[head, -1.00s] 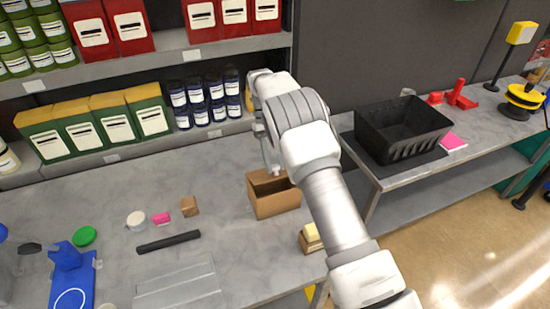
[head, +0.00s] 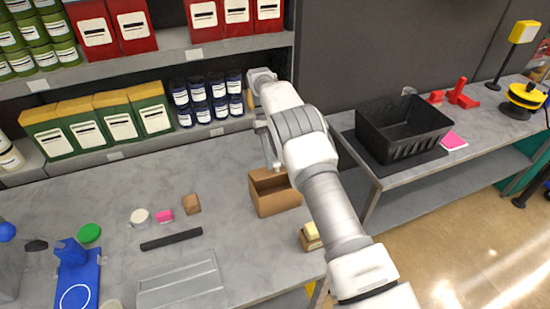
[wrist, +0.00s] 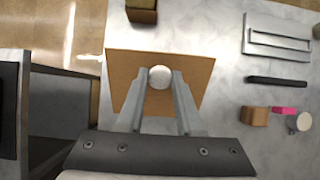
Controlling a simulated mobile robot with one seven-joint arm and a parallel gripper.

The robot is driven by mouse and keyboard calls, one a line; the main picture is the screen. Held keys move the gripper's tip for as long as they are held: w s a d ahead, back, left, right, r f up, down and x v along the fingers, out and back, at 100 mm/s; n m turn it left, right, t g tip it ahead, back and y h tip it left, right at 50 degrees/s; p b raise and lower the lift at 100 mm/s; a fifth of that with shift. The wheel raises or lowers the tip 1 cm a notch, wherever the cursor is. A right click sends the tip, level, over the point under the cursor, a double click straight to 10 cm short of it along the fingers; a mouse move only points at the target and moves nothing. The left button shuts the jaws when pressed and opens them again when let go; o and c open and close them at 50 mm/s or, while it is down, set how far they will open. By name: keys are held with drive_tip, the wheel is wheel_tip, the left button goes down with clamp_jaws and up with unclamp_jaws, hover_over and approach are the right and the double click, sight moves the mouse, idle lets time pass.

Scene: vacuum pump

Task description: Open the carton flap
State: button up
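The brown carton (head: 278,202) stands on the grey workbench, and its dark inside shows from the front in the head view. In the wrist view a brown panel of it (wrist: 127,72) shows from above. A small white round knob (wrist: 159,78) shows over this panel; in the head view it is a pale spot (head: 277,167) at the carton's back edge. My gripper (wrist: 160,72) is at the knob, one finger on each side and apart from each other. Whether the fingers touch the knob cannot be told. In the head view my arm partly hides the gripper (head: 271,160).
A small yellow-topped box (head: 311,238) stands near the carton at the bench edge. A black bar (head: 171,239), brown block (head: 191,204) and pink block (head: 165,216) lie to the left. Shelves with jars (head: 205,100) stand behind. A black crate (head: 403,130) is on the right table.

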drive_tip(key=o, duration=0.5)
drive_tip(key=shift+c, duration=0.2)
drive_tip(key=shift+r, duration=0.1)
drive_tip(key=shift+r, duration=0.25)
drive_tip(key=r+b, duration=0.1)
drive_tip(key=r, duration=0.2)
drive_tip(key=shift+d+r+b, duration=0.4)
drive_tip(key=s+d+r+b, duration=0.2)
drive_tip(key=d+r, duration=0.4)
drive_tip(key=d, duration=0.4)
drive_tip(key=shift+s+d+r+b, duration=0.2)
drive_tip(key=shift+s+r+b, duration=0.1)
drive_tip(key=shift+s, duration=0.2)
